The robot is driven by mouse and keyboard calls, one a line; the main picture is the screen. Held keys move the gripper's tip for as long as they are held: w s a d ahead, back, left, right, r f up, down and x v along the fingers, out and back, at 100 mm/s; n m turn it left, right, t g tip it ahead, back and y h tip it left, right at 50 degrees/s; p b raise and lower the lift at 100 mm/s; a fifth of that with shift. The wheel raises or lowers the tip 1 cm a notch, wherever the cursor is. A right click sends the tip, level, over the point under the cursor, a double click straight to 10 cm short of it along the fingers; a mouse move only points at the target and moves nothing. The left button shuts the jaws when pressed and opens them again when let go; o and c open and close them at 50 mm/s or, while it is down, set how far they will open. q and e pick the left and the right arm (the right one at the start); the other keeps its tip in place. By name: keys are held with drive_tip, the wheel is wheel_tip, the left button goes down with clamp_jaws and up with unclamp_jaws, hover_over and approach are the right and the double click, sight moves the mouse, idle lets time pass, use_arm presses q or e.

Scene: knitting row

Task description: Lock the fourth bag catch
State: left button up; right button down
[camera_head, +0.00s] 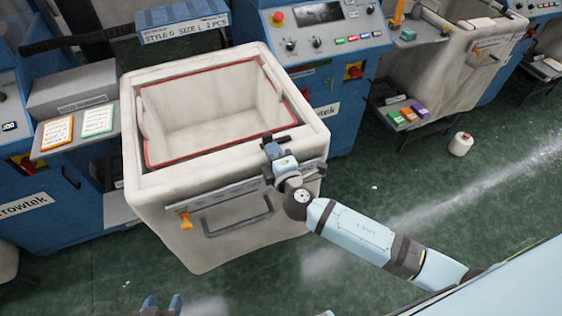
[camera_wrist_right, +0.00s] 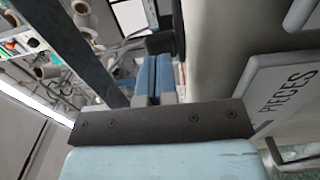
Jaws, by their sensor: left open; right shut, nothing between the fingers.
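The white bag bin (camera_head: 155,180) stands in the middle of the head view, open at the top, with a red-edged lining (camera_head: 205,155). A grey rail with small labels (camera_head: 225,190) runs along its front, with an orange lever (camera_head: 186,221) at the left end. My right gripper (camera_head: 272,148) is at the right part of the bin's front rim, covering what lies under it. Its blue fingers (camera_wrist_right: 153,78) are together and empty in the wrist view, beside a dark bar (camera_wrist_right: 85,50). I cannot pick out the fourth catch. My left gripper (camera_head: 162,304) is open at the bottom edge, away from the bin.
A dark handle (camera_head: 237,217) hangs on the bin's front. Blue machines stand left (camera_head: 55,215) and right (camera_head: 320,75) of it. A shelf with orange and green cards (camera_head: 78,132) is close on the left.

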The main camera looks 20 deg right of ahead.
drive_tip(key=shift+w, duration=0.75)
